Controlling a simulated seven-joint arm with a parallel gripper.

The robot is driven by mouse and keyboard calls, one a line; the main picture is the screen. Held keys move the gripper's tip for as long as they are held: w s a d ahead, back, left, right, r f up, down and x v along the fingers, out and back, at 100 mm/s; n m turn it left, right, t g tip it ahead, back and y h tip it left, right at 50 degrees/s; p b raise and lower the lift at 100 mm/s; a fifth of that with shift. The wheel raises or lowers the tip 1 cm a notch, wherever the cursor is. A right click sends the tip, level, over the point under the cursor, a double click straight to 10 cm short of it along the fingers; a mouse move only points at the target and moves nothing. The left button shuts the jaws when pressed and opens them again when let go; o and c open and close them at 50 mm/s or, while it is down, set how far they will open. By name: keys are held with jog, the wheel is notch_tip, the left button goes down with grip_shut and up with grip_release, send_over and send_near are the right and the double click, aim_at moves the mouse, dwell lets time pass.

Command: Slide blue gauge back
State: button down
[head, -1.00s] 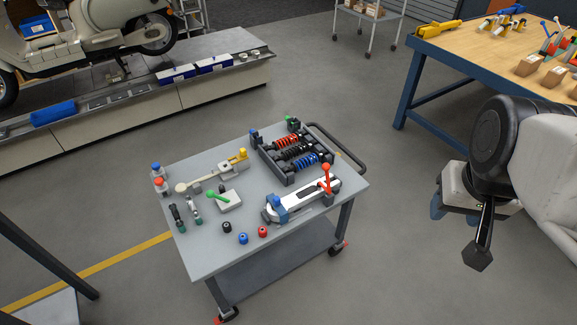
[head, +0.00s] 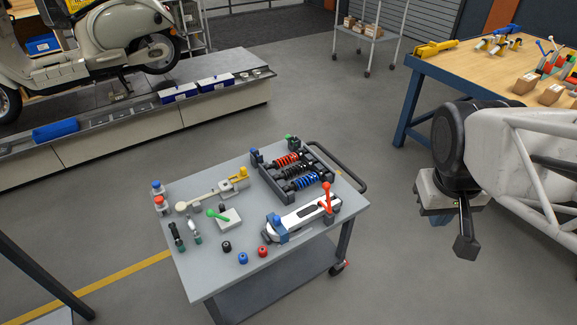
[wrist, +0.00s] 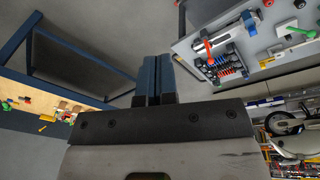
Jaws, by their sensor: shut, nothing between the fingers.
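The blue gauge appears to be the blue block (head: 280,228) on the left end of a white and grey slide fixture (head: 305,215) on the cart. A red lever (head: 327,196) stands at the fixture's right end. In the wrist view the blue block (wrist: 248,19) shows small at the upper right. My gripper (wrist: 156,76) has its two blue fingers together with nothing between them. In the head view my gripper (head: 440,218) hangs to the right of the cart, well clear of it; its fingers are partly hidden.
The grey cart top (head: 215,275) also bears a black rack of coil springs (head: 297,170), a green-handled block (head: 228,218), a yellow-knobbed tool (head: 240,176) and several small knobs. A wooden workbench (head: 470,75) stands at the right. Open floor (head: 400,270) lies between cart and arm.

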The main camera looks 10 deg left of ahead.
aim_at(274, 221)
jog(key=w+a+f+n+h, duration=0.2)
jog(key=w+a+f+n, duration=0.5)
jog(key=a, duration=0.3)
jog(key=w+a+f+n+h, duration=0.3)
jog(key=w+a+f+n, duration=0.4)
jog(key=a, duration=0.4)
jog(key=a+f+n+t, duration=0.2)
jog(key=a+f+n, duration=0.3)
jog(key=a+f, duration=0.4)
jog(key=s+a+f+n+t, duration=0.1)
jog(key=a+f+n+t, duration=0.2)
jog(key=a+f, duration=0.7)
jog(key=a+n, duration=0.2)
jog(key=a, duration=0.3)
jog(key=shift+s+a+n+h, duration=0.15)
jog(key=shift+a+n+h, duration=0.25)
jog(key=shift+d+f, duration=0.1)
jog(key=shift+f, duration=0.05)
jog(key=x, duration=0.7)
jog(key=r+x, duration=0.1)
jog(key=x, duration=0.3)
jog(key=shift+w+d+f, duration=0.15)
jog(key=shift+w+d, duration=0.35)
jog(key=shift+w, duration=0.05)
jog(key=shift+w+d, duration=0.55)
jog(key=shift+w, duration=0.05)
